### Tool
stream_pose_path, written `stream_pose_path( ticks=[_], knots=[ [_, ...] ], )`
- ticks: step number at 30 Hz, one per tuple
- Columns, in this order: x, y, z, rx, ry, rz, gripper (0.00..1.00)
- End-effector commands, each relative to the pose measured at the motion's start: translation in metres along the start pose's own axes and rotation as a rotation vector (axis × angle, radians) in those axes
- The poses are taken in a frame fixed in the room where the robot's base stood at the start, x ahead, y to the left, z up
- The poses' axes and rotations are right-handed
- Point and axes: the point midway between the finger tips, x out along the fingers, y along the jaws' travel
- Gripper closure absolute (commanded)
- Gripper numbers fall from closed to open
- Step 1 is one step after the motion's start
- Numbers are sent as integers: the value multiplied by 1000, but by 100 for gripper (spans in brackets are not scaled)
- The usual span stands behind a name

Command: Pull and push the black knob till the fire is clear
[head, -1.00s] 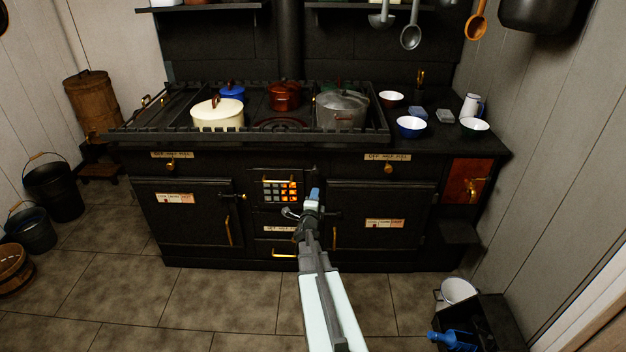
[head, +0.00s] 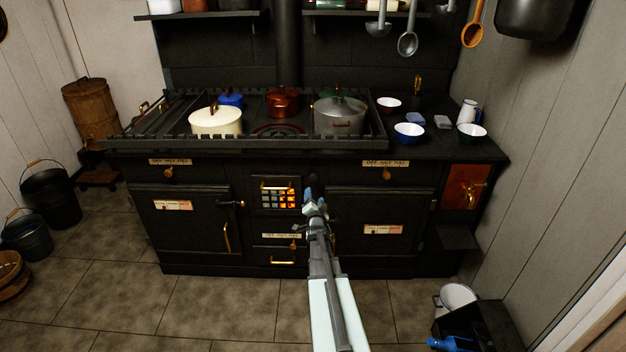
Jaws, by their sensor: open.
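The fire glows orange on the right side of the barred grate (head: 279,198) in the middle of the black stove (head: 200,262). My gripper (head: 314,199) is open, with blue-tipped fingers, just right of the grate in the picture. It appears empty; I cannot tell whether it touches the stove. I cannot surely pick out the black knob; my gripper and arm hide part of the stove front. A small brass knob (head: 293,244) shows below the grate, beside a label strip (head: 281,236). A dark-ended latch (head: 232,204) is on the left oven door.
Pots, including a cream pot (head: 215,121) and a grey pot (head: 340,116), stand on the railed stove top. Buckets (head: 52,193) stand on the left. A dark crate (head: 480,325) is at lower right. The floor before the stove is mostly clear.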

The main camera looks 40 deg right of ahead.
Motion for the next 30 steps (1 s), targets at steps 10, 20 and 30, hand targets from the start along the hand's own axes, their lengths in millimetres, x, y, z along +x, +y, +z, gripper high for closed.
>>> stream_pose_path(
  ticks=[10, 20, 30],
  knots=[
    [29, 1, 1, -2, 1, 0, 37],
    [85, 1, 0, -1, 2, 0, 37],
    [133, 0, 0, 0, 2, 0, 37]
  ],
)
